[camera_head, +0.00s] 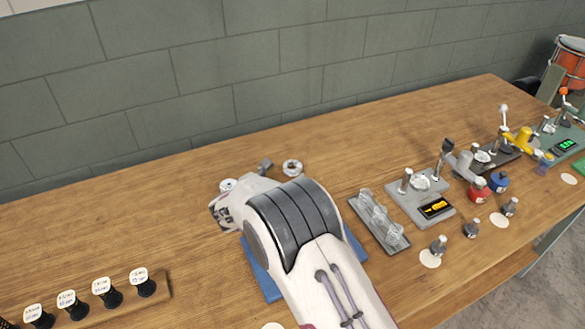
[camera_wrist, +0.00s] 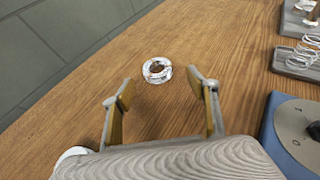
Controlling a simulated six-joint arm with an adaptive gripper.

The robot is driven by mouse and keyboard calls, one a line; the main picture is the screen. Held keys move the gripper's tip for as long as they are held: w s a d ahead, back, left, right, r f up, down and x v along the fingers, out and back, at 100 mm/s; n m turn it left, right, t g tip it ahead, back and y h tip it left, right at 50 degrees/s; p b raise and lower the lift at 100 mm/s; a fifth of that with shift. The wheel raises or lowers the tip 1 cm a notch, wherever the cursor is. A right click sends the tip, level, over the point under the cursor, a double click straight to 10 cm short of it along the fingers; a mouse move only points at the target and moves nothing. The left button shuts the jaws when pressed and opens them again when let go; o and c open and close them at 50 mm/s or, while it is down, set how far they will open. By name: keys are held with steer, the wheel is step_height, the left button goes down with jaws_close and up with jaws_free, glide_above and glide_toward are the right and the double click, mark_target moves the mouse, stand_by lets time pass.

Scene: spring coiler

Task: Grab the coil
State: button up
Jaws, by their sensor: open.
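A shiny silver-white ring-shaped coil (camera_wrist: 160,79) lies flat on the wooden bench in the wrist view. It also shows in the head view (camera_head: 292,173), near the wall side of the bench. My gripper (camera_wrist: 162,92) is open, with its two fingers spread apart and nothing between them. In the wrist view the coil appears just beyond the gap between the fingertips, apart from both. In the head view my arm hides most of the gripper; one fingertip shows left of the coil.
A blue-based device (camera_wrist: 295,130) stands at the right, partly behind my arm in the head view. A grey tray with clear coiled springs (camera_head: 385,225) is right of it. Black, white-topped bottles (camera_head: 145,286) stand at lower left. The bench around the coil is clear.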

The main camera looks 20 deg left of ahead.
mark_target(292, 166)
steer(key=shift+w, duration=0.1)
steer(key=shift+a+x, duration=0.1)
steer(key=shift+x, duration=1.15)
steer(key=shift+a+x, duration=0.15)
steer(key=shift+x, duration=1.1)
steer(key=shift+r, duration=0.1)
steer(key=c, duration=1.4)
